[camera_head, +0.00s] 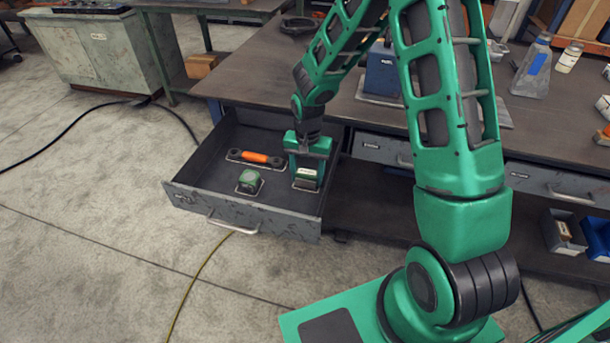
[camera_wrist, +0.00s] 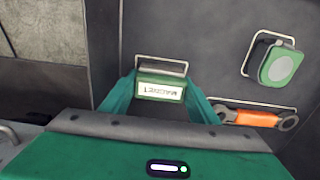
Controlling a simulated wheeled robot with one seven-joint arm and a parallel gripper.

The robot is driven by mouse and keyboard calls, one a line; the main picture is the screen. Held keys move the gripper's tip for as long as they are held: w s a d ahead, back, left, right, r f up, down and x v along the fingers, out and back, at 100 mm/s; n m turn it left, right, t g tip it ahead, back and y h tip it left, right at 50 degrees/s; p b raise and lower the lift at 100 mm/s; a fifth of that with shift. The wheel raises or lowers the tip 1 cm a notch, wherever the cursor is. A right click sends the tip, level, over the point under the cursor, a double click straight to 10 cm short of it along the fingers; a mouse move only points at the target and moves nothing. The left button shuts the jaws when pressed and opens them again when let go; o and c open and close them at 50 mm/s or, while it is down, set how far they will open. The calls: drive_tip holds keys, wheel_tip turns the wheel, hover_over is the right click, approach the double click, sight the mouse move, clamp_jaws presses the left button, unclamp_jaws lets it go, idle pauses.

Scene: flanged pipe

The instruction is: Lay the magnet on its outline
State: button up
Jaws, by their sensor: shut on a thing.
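The magnet (camera_head: 306,173) is a small green block with a white label; the label reads MAGNET, upside down, in the wrist view (camera_wrist: 160,91). My gripper (camera_head: 307,169) is shut on it inside the open drawer (camera_head: 272,214), at the drawer's right side. In the wrist view, the two green fingers (camera_wrist: 161,88) stand on either side of the magnet. A pale outline (camera_wrist: 161,61) shows on the drawer floor just beyond the magnet's edge, and the magnet covers part of it. I cannot tell whether the magnet touches the floor.
A green rounded tool (camera_head: 249,180) sits in the drawer left of the magnet, with its own outline. An orange-handled tool (camera_head: 256,158) lies behind it. The drawer walls stand close around my gripper. The workbench top (camera_head: 370,115) is above and behind.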

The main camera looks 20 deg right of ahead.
sight(307, 171)
drive_tip(key=o, duration=1.5)
wheel_tip(307, 171, up, 12)
drive_tip(key=shift+r, duration=0.1)
drive_tip(key=s+d+r+h, duration=0.1)
drive_tip(key=s+d+r, duration=0.9)
drive_tip(key=s+d, duration=0.4)
drive_tip(key=shift+n+y, duration=0.4)
drive_tip(key=shift+y, duration=0.2)
drive_tip(key=s+d+r, duration=0.1)
drive_tip(key=s, duration=0.4)
drive_tip(key=s+d+r, duration=0.1)
drive_tip(key=s, duration=0.5)
drive_tip(key=s+d, duration=0.1)
drive_tip(key=s, duration=0.5)
drive_tip(key=shift+s+r, duration=0.2)
drive_tip(key=shift+r, duration=0.2)
